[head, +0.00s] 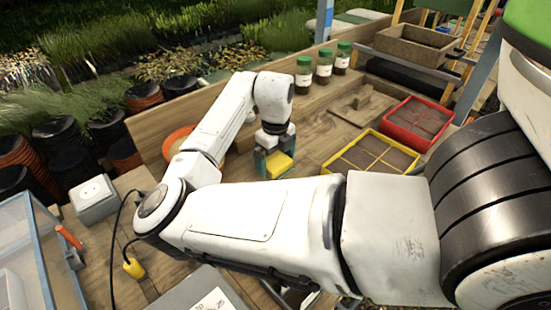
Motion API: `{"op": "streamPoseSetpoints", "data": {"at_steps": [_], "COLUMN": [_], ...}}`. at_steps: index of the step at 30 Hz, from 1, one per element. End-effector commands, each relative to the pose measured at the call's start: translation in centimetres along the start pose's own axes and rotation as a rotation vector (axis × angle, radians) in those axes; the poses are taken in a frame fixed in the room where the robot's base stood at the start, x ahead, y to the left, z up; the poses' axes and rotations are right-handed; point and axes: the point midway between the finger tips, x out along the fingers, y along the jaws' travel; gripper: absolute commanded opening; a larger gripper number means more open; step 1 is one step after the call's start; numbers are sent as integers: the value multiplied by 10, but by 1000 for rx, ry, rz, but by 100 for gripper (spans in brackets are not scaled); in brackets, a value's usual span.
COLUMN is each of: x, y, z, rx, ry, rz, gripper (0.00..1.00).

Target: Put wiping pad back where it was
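The wiping pad appears to be the yellow block (279,164) in the head view, near the middle of the wooden bench. My gripper (274,158) reaches down over the bench, with teal fingers on both sides of the pad. It looks shut on the pad. The pad's underside and the bench right below it are hidden, so I cannot tell whether the pad touches the bench.
A yellow-rimmed tray (333,161) and a red tray (402,125) stand to the right. Several green-lidded jars (304,75) line the back. An orange round dish (176,139) is partly behind my arm. Bare bench (315,130) lies between pad and jars.

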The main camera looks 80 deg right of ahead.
Motion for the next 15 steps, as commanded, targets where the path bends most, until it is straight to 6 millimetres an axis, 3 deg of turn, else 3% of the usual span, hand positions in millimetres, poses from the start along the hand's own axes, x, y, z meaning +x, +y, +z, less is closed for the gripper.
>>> {"op": "streamPoseSetpoints", "data": {"at_steps": [8, 15], "x": [-7, -48], "y": [0, 0], "z": [0, 0], "rx": [0, 2], "ry": [0, -3], "rz": [-1, 0], "gripper": [100, 100]}}
